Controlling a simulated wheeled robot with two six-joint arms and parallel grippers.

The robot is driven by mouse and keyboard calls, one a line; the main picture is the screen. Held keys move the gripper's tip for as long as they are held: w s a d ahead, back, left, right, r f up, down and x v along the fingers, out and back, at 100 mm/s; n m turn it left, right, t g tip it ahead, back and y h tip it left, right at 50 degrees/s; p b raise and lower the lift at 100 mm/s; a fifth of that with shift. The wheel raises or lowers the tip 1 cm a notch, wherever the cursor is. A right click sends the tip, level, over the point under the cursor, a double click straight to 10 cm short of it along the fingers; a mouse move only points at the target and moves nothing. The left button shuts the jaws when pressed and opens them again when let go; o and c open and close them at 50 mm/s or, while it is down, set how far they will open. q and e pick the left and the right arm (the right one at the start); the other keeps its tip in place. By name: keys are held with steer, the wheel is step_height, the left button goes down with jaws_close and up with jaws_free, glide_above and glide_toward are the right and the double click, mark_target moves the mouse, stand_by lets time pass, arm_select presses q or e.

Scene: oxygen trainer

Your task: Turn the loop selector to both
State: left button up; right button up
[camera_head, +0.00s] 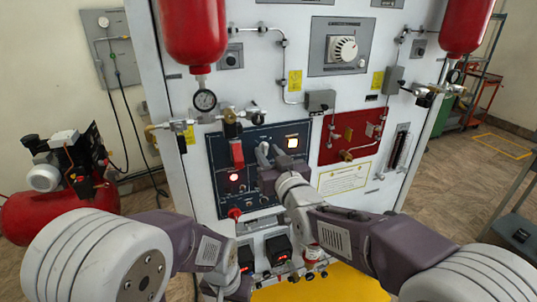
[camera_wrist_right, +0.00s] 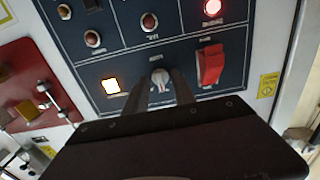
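The selector knob (camera_wrist_right: 160,77), small and pale grey, sits on the dark blue panel (camera_wrist_right: 130,70) in the right wrist view, between a lit square lamp and a red switch. My right gripper (camera_wrist_right: 163,82) points at the panel with its two dark fingers apart, one on each side of the knob. I cannot tell whether they touch it. In the head view my right gripper (camera_head: 268,153) is at the blue panel and covers the knob. The label writing is too small to read. My left arm hangs at the lower left; its fingers cannot be made out.
The red switch (camera_head: 237,153) and lit lamp (camera_head: 292,141) flank the gripper closely. A red panel (camera_head: 352,136) with piping is to the right. Red cylinders (camera_head: 191,30) and a gauge (camera_head: 205,100) project above. A red compressor (camera_head: 60,210) stands on the floor at left.

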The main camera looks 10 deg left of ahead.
steer(key=shift+s, duration=0.1)
steer(key=b+v, duration=0.1)
steer(key=v, duration=0.7)
steer(key=shift+s+d, duration=0.3)
